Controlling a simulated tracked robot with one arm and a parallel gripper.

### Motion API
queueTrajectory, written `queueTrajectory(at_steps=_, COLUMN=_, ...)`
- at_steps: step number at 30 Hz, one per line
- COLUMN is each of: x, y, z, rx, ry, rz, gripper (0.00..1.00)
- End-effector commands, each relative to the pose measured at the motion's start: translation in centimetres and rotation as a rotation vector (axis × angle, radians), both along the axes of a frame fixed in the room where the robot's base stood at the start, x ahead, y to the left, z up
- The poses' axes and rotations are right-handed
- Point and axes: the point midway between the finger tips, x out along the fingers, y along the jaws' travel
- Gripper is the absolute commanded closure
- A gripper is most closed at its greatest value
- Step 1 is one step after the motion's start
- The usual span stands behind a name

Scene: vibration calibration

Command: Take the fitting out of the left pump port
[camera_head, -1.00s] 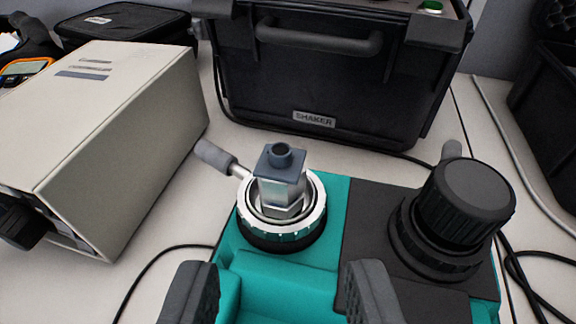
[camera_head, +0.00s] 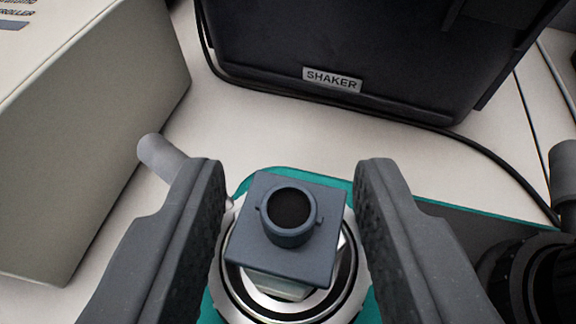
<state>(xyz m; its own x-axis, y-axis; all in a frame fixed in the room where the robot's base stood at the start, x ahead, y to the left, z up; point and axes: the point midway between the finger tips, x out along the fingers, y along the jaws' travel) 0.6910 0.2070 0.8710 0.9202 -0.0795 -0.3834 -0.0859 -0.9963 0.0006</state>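The fitting (camera_head: 277,251) has a square blue-grey top with a round open socket and a pale metal body below. It sits upright in the left pump port (camera_head: 247,301), a silver ring on the teal pump (camera_head: 262,173). My gripper (camera_head: 291,185) is open. Its two dark fingers stand left and right of the fitting with a gap on each side, not touching it. The lower part of the fitting is hidden under its top. A grey lever handle (camera_head: 165,158) sticks out from the port to the upper left, partly behind the left finger.
A black case labelled SHAKER (camera_head: 400,50) stands behind the pump. A beige controller box (camera_head: 90,130) is at the left. A black knob (camera_head: 535,280) covers the right port, with another grey lever (camera_head: 564,170) above it. A black cable (camera_head: 440,130) runs along the bench.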

Motion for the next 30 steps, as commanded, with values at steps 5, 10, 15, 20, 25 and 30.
queueTrajectory(at_steps=5, x=0.7, y=0.0, z=-0.3, rx=0.0, ry=-0.001, rz=0.001, gripper=0.63)
queueTrajectory(at_steps=10, x=0.7, y=0.0, z=-0.3, rx=0.0, ry=0.0, rz=0.001, gripper=0.63)
queueTrajectory(at_steps=15, x=0.7, y=0.0, z=-0.3, rx=0.0, ry=0.0, rz=0.0, gripper=0.99)
queueTrajectory(at_steps=20, x=0.7, y=0.0, z=-0.3, rx=0.0, ry=0.0, rz=0.0, gripper=0.99)
queueTrajectory(at_steps=25, x=0.7, y=0.0, z=-0.2, rx=0.0, ry=0.0, rz=0.0, gripper=0.99)
queueTrajectory(at_steps=30, x=0.7, y=-0.1, z=0.8, rx=0.002, ry=-0.002, rz=-0.001, gripper=0.99)
